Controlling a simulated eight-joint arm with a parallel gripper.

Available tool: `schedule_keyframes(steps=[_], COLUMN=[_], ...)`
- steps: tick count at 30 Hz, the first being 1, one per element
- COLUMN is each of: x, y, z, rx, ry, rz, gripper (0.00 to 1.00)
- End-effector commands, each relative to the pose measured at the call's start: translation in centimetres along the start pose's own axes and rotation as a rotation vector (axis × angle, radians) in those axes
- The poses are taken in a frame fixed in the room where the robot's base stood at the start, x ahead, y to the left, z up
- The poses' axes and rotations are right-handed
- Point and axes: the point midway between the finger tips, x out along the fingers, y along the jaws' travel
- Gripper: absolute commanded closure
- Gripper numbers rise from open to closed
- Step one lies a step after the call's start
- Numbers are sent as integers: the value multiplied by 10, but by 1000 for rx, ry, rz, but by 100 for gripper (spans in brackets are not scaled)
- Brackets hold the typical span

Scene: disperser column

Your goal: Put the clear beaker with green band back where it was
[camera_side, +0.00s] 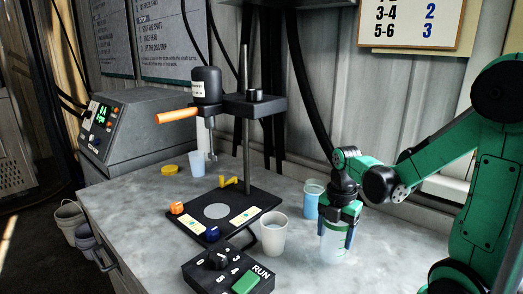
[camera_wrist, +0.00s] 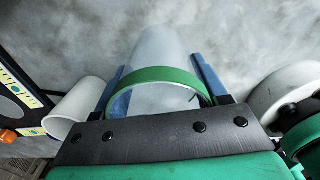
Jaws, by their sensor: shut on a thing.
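The clear beaker with green band (camera_side: 333,245) is upright in my gripper (camera_side: 340,225) at the right of the bench. In the wrist view the beaker (camera_wrist: 160,50) lies between the two blue fingers of my gripper (camera_wrist: 160,90), with its green band near the rim. The gripper is shut on it. I cannot tell whether the beaker's base touches the bench. My gripper hides part of its upper wall.
A white cup (camera_side: 273,236) stands left of the held beaker, and a blue-filled beaker (camera_side: 313,200) stands behind it. The disperser stand's black base (camera_side: 262,200) and a RUN control box (camera_side: 228,270) are further left. Bare bench (camera_side: 385,250) lies to the right.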

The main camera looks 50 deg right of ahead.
Motion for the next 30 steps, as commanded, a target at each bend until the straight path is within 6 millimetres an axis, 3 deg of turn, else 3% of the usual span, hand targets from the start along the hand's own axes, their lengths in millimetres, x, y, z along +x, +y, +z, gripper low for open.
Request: schedule_keyframes(steps=[6,18,19,21,22,30], x=[18,22,22,21,21,21], y=[0,0,0,0,0,0], z=[0,0,0,0,0,0], rx=[0,0,0,0,0,0], ry=[0,0,0,0,0,0], rz=[0,0,0,0,0,0], gripper=[96,96,28,9,3,3])
